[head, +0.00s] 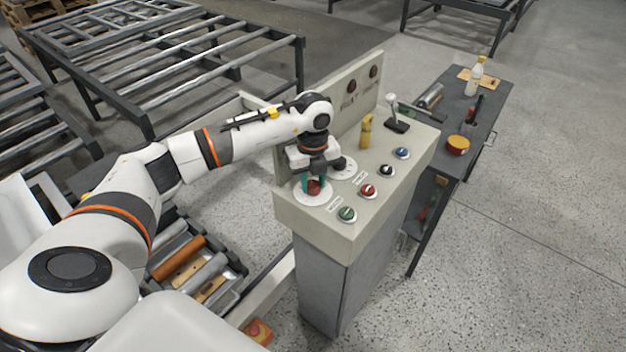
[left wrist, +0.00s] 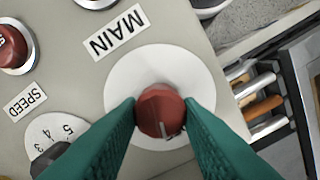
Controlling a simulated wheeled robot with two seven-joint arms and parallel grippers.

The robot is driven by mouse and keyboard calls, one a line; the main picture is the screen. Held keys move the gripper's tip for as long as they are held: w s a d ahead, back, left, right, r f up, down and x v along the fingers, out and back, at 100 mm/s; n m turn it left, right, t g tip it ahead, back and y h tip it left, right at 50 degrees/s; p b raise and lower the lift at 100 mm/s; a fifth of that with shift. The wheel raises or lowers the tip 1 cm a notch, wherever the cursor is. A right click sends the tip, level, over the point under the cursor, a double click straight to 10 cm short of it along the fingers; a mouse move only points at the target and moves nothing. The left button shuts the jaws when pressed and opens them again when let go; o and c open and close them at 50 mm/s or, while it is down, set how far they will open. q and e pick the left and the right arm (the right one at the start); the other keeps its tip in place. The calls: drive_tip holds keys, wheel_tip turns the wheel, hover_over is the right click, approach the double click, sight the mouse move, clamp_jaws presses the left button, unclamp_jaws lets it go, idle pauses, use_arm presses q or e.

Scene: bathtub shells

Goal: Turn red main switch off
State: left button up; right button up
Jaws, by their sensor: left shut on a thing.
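The red main switch (left wrist: 160,112) is a round knob on a white disc (left wrist: 192,68) next to a MAIN label (left wrist: 117,32) in the left wrist view. In the head view the red knob (head: 314,187) sits at the left end of the control panel's top. My left gripper (head: 313,183) points down over it, and its green fingers are shut on the knob, one on each side. The left gripper also fills the lower left wrist view (left wrist: 160,117). A pale mark shows on the knob's lower edge. My right gripper is not in view.
The control panel (head: 320,221) also bears a red button (head: 367,191), a green button (head: 347,214), a black button (head: 387,171), a blue button (head: 402,152), a yellow handle (head: 366,132) and a lever (head: 392,108). A SPEED dial (left wrist: 58,140) is close beside my fingers. A dark side table (head: 487,118) stands behind.

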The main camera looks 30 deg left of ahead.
sight(312, 184)
use_arm(q)
drive_tip(key=shift+r+n, duration=0.1)
drive_tip(key=shift+n, duration=1.9)
drive_tip(key=o, duration=1)
wheel_tip(312, 184, up, 12)
drive_tip(key=shift+b, duration=1.25)
